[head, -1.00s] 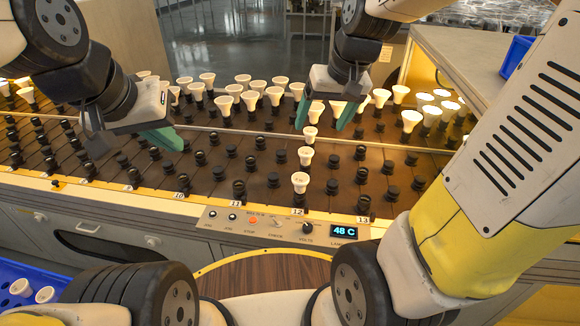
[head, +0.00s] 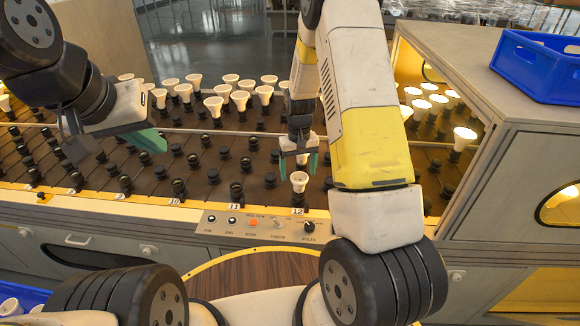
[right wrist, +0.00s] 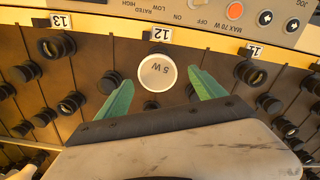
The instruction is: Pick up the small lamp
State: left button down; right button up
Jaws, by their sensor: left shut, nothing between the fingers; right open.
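A small white lamp (head: 299,181) stands upright in the front socket by label 12. In the right wrist view the same lamp (right wrist: 157,72) shows its round top marked "5 W". My right gripper (head: 298,160) is open just above and behind it in the head view. In the right wrist view its green fingers (right wrist: 158,95) lie on either side of the lamp, with gaps; whether they reach down to its height I cannot tell. My left gripper (head: 150,140) is shut and empty above the left part of the rack.
Several more white lamps (head: 240,99) stand in back rows, and lit ones (head: 463,137) under the hood at right. Empty black sockets (right wrist: 72,103) flank the lamp. A control panel (head: 262,226) lies in front. A blue crate (head: 540,68) sits on the hood.

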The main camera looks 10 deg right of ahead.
aim_at(299, 184)
jog(key=f, duration=0.5)
jog(key=shift+s+d+f, duration=0.1)
jog(key=shift+s+f, duration=0.2)
jog(key=c, duration=1.5)
jog(key=shift+r, duration=0.15)
